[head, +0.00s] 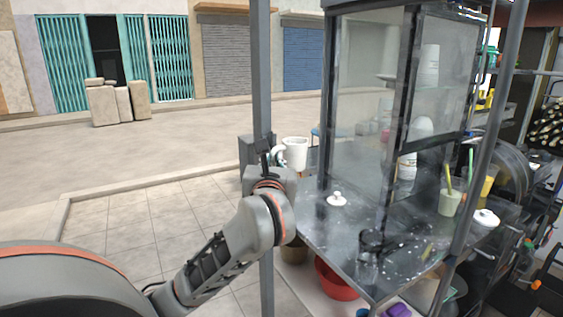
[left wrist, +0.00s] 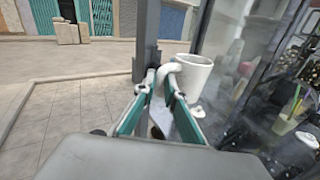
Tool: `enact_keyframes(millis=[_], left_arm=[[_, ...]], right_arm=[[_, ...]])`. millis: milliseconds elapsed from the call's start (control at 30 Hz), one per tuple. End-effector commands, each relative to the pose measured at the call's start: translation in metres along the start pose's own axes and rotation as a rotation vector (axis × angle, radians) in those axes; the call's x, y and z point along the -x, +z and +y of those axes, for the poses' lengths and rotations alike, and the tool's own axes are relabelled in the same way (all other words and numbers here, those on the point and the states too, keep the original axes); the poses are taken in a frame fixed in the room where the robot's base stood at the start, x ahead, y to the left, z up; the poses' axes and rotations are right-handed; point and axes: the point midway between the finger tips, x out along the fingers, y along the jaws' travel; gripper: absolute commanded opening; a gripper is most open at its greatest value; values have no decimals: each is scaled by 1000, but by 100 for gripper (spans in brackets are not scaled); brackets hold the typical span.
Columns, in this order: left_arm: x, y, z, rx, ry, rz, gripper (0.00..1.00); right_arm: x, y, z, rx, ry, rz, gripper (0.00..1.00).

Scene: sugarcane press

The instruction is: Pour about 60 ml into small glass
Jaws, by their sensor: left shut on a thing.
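A white jug (head: 295,154) is held up at the left edge of the stall counter (head: 320,225), and it looks upright. My left gripper (head: 270,158) is shut on its handle. In the left wrist view, the handle lies between the fingertips (left wrist: 160,78) and the jug (left wrist: 193,76) is just beyond them. What is inside the jug cannot be seen. A small clear glass (head: 367,264) appears to stand near the counter's front edge, below and right of the jug. It is hard to make out against the dark surface. My right gripper is not in view.
A glass-walled cabinet (head: 362,100) and a grey post (head: 262,80) flank the jug. A small white lidded item (head: 337,199) lies on the counter. A cup with a green straw (head: 449,202) stands farther right. A red bowl (head: 336,280) is below the counter.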

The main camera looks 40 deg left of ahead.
Motion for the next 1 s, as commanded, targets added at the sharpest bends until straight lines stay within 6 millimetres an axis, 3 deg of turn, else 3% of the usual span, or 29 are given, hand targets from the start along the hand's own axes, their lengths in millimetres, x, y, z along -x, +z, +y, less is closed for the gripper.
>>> enact_keyframes(millis=[467,767,1000], left_arm=[[28,-80,-42,-10,-258,-18,0],[70,-144,-76,-8,-471,-32,0],[116,-198,-101,-4,-631,-44,0]], right_arm=[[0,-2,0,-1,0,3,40],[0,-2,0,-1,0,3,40],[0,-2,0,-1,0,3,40]])
